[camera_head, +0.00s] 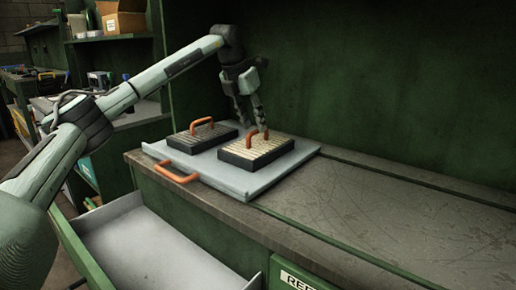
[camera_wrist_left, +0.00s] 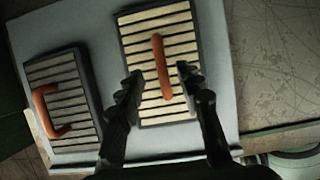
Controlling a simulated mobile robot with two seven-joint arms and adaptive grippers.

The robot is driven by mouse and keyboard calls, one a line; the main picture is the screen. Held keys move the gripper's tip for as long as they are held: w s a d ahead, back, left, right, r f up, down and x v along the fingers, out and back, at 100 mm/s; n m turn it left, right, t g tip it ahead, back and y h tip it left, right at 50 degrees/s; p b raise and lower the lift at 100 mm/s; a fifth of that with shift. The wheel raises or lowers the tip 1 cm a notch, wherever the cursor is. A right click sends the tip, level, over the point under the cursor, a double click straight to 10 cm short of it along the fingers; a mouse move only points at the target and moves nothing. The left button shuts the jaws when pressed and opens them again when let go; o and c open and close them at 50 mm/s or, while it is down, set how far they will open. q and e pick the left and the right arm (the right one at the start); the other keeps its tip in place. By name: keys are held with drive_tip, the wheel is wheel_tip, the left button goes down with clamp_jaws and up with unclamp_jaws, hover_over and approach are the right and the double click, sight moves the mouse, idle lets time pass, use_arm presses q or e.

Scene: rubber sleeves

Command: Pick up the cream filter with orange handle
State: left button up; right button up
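The cream filter (camera_head: 268,149), a slatted block with a dark frame and an orange handle (camera_head: 257,135), lies on the right part of a grey tray (camera_head: 232,182). In the left wrist view the cream filter (camera_wrist_left: 146,52) is at upper middle, its orange handle (camera_wrist_left: 161,66) running lengthwise. My left gripper (camera_head: 253,124) is open above it, pointing down. In the wrist view its fingertips (camera_wrist_left: 159,76) appear on either side of the handle, with gaps on both sides. I cannot tell whether they are down at handle height. My right gripper is not in view.
A duller, darker filter (camera_head: 202,137) with its own orange handle lies left of the cream one on the tray. The tray has an orange front handle (camera_head: 176,172). The green workbench (camera_head: 390,215) is clear to the right. An open drawer (camera_head: 160,245) juts out below.

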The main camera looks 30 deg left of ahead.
sight(257, 132)
use_arm(q)
drive_tip(key=x, duration=0.4)
drive_tip(key=shift+d, duration=0.15)
clamp_jaws()
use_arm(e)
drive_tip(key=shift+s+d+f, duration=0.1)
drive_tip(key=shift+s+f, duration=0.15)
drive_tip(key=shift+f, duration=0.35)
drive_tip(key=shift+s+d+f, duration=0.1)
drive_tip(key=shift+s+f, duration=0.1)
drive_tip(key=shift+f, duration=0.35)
use_arm(q)
drive_tip(key=shift+w, duration=0.1)
